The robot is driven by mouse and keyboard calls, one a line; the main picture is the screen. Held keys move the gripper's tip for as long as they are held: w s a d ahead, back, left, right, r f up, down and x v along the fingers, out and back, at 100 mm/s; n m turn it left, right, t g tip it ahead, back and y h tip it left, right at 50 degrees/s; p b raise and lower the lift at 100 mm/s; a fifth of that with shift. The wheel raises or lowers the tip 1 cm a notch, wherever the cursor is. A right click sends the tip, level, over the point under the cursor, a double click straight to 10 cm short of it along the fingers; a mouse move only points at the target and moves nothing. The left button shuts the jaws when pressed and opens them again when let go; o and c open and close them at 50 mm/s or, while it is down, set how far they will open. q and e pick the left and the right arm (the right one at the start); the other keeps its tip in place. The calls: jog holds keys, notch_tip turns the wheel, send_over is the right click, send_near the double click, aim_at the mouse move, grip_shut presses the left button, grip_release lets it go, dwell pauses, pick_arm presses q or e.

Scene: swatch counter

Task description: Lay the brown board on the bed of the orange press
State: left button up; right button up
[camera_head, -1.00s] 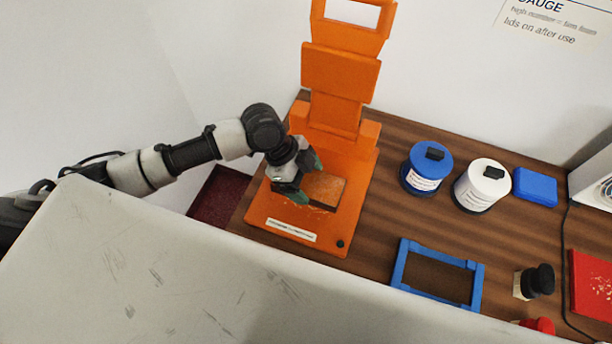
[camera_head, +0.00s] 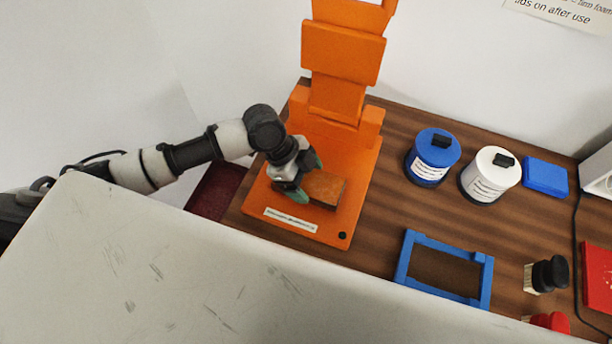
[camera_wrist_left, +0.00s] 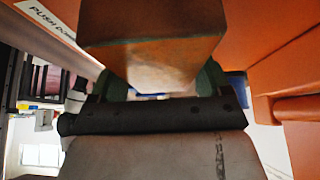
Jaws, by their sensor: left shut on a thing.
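The brown board (camera_head: 326,187) is a small block at the bed of the orange press (camera_head: 349,207). My left gripper (camera_head: 300,181) is shut on its left part. In the left wrist view the board (camera_wrist_left: 150,45) fills the upper middle, between the green fingertips of my left gripper (camera_wrist_left: 160,82). The board appears on or just above the bed; I cannot tell whether it touches. The press's upper part (camera_head: 343,52) stands raised behind the bed. My right gripper is not in view.
A blue canister (camera_head: 431,157), a white canister (camera_head: 489,175) and a blue box (camera_head: 545,175) stand right of the press. A blue frame (camera_head: 403,258) lies in front of them. A brush with a black knob (camera_head: 550,273) is at the right. A grey surface (camera_head: 180,280) fills the foreground.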

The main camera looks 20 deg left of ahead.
pick_arm(q)
jog(key=shift+r+p, duration=0.1)
jog(key=shift+p, duration=0.2)
jog(key=shift+f, duration=0.55)
dwell(1.4)
jog(key=shift+s+a+f+b, duration=0.1)
jog(key=shift+s+f+b, duration=0.2)
jog(key=shift+f, duration=0.15)
jog(key=o, duration=0.8)
jog(key=shift+s+f, duration=0.1)
jog(key=shift+o, duration=0.7)
jog(key=shift+s, duration=0.1)
jog(key=shift+a+r, duration=0.25)
jog(key=shift+r, duration=0.2)
jog(key=b+v, duration=0.1)
jog(key=v, duration=0.9)
jog(key=shift+r, duration=0.35)
